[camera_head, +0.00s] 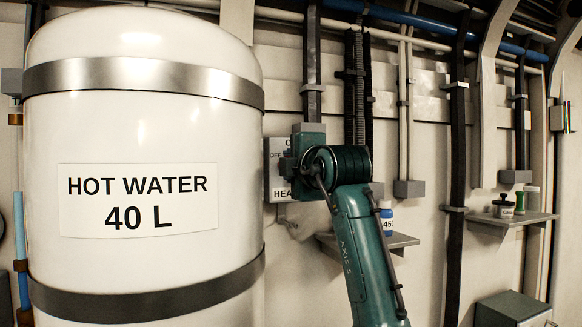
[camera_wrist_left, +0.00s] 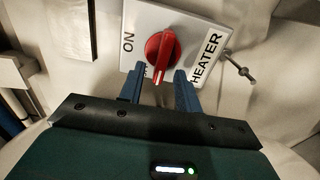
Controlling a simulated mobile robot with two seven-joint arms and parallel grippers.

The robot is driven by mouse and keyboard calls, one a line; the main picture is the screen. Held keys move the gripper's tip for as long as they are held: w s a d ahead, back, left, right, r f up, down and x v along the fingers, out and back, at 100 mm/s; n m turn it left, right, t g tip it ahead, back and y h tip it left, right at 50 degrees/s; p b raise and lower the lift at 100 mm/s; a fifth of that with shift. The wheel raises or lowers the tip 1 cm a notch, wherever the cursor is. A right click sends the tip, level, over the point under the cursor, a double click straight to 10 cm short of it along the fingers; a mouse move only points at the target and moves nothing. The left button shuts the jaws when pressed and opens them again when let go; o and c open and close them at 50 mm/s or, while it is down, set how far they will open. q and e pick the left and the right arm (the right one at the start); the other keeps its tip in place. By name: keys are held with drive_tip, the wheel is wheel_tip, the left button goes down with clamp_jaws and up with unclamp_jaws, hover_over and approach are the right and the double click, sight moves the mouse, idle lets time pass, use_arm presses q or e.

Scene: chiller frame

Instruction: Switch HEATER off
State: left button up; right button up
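The heater switch is a red rotary knob (camera_wrist_left: 160,55) on a white plate (camera_wrist_left: 190,18) marked ON and HEATER in the left wrist view. Another label by the left finger is mostly hidden. My left gripper (camera_wrist_left: 160,73) is open, its two blue fingers apart at either side of the knob's near end; contact is not clear. In the head view my green arm hides the knob and most of the plate (camera_head: 276,186), where OFF and HEA show. My right gripper is not in view.
A large white hot water tank (camera_head: 140,262) stands just left of the plate. A small shelf (camera_head: 400,240) with a blue-labelled bottle (camera_head: 386,222) is right of my arm. Another shelf (camera_head: 515,219) holds small jars. Pipes run along the wall.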

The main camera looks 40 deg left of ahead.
use_arm(q)
drive_tip(key=b+v, duration=0.3)
drive_tip(key=v, duration=0.9)
drive_tip(key=shift+s+d, duration=0.2)
drive_tip(key=shift+d, duration=0.1)
